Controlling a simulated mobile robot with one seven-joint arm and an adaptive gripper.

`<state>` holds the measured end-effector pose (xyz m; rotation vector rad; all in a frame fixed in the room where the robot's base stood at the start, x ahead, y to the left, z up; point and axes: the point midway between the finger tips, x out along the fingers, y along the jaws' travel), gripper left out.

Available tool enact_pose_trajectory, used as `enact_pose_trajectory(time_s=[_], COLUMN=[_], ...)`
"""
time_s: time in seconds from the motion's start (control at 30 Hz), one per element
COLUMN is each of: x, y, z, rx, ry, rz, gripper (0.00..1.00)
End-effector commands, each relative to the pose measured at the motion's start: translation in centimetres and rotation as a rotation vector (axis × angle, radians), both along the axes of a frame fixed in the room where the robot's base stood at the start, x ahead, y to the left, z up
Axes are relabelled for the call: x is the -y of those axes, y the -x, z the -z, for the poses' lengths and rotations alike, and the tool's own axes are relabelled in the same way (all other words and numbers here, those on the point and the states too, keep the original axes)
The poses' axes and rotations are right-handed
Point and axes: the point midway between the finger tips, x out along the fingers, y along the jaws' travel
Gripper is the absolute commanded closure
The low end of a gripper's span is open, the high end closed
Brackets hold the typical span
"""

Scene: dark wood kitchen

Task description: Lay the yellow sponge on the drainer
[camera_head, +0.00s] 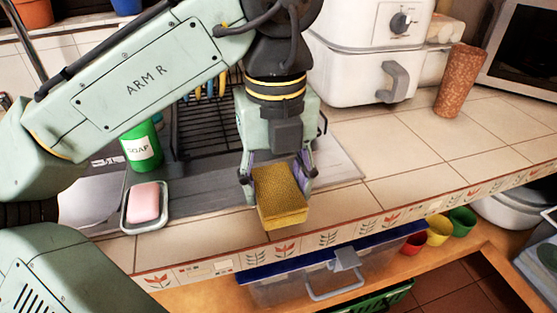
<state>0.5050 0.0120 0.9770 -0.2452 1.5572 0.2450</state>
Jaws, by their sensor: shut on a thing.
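My gripper (277,182) is shut on the yellow sponge (281,200), with one finger on each side of it. The sponge is held near the counter's front edge, in front of the drainer. The black wire drainer (208,133) stands behind my gripper on a grey drainboard. My arm and gripper hide part of the drainer. Some yellow and blue items show at its back, partly hidden.
A green soap bottle (141,152) and a pink soap bar (145,202) in a dish stand to the left. A white air fryer (360,60) and a brown tumbler (459,80) stand at right. The tiled counter (400,150) right of my gripper is clear.

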Motion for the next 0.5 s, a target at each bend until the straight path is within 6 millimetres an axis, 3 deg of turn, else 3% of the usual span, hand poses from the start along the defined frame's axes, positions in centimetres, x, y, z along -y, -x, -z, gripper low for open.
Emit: enact_pose_trajectory(time_s=[0.2, 0.5], x=[0.7, 1.0], y=[-5.6, -8.9], z=[0.4, 0.7], rx=[-0.003, 0.0], ry=[0.002, 0.001], rz=[0.0, -0.001], gripper=[0.64, 0.64])
